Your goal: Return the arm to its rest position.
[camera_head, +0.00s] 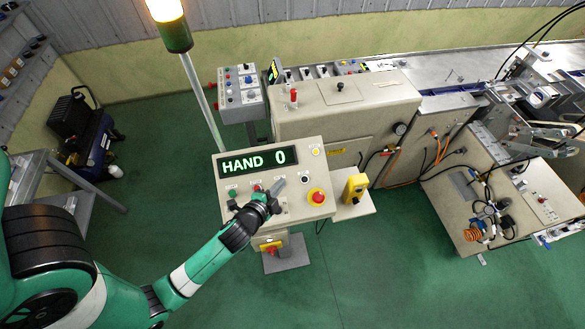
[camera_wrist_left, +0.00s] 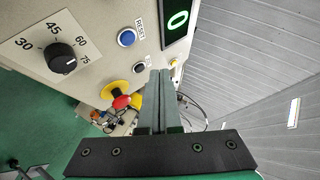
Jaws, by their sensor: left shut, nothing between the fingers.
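My left arm reaches in from the lower left in the head view. Its left gripper (camera_head: 279,184) is in front of the control panel (camera_head: 232,205), over the row of buttons below the green "HAND 0" display (camera_head: 254,162). In the left wrist view the left gripper (camera_wrist_left: 161,74) has its two fingers together with nothing between them. Whether the fingertips touch the panel cannot be told. My right gripper is in neither view.
A red emergency stop (camera_head: 317,197) sits right of the gripper. The left wrist view shows a black dial (camera_wrist_left: 60,55) and a blue RESET button (camera_wrist_left: 126,38). A lit signal lamp (camera_head: 168,22) stands behind on a pole. Green floor lies open in front.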

